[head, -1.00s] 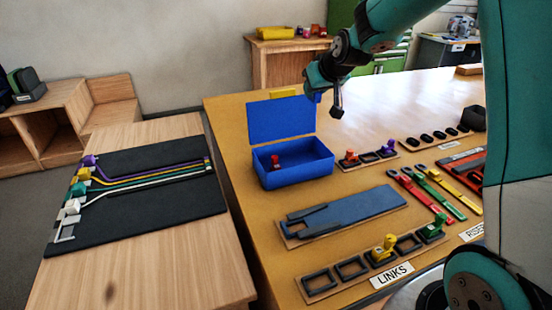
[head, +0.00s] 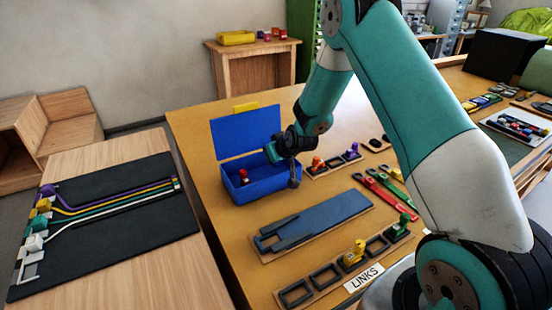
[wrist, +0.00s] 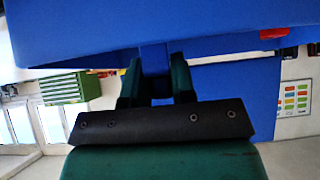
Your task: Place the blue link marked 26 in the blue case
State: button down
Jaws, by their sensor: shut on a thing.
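The blue case (head: 262,188) stands on the yellow-topped table with its lid (head: 236,132) raised at the back. A small red piece (head: 243,174) is inside it. My gripper (head: 272,153) is at the right part of the case, near its opening. In the wrist view my gripper (wrist: 154,85) is shut on a narrow blue piece (wrist: 154,58), which looks like the blue link. Its mark 26 does not show. Large blue surfaces of the case (wrist: 90,35) fill much of that view. I cannot tell whether the held piece touches the case.
A rack with red and purple pieces (head: 333,161) stands right of the case. A blue slab on a board (head: 320,220) lies in front. The LINKS rack (head: 325,280) holds yellow and green pieces. A black mat with coloured strips (head: 100,238) covers the left table.

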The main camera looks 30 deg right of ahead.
notch_tip(320, 180, down, 2)
jog(key=shift+d+f, duration=0.1)
jog(key=shift+f, duration=0.05)
jog(key=shift+f+b, duration=0.45)
jog(key=shift+f, duration=0.05)
jog(key=shift+f, duration=0.1)
jog(key=c, duration=1)
grip_release()
jog(key=shift+o, duration=0.2)
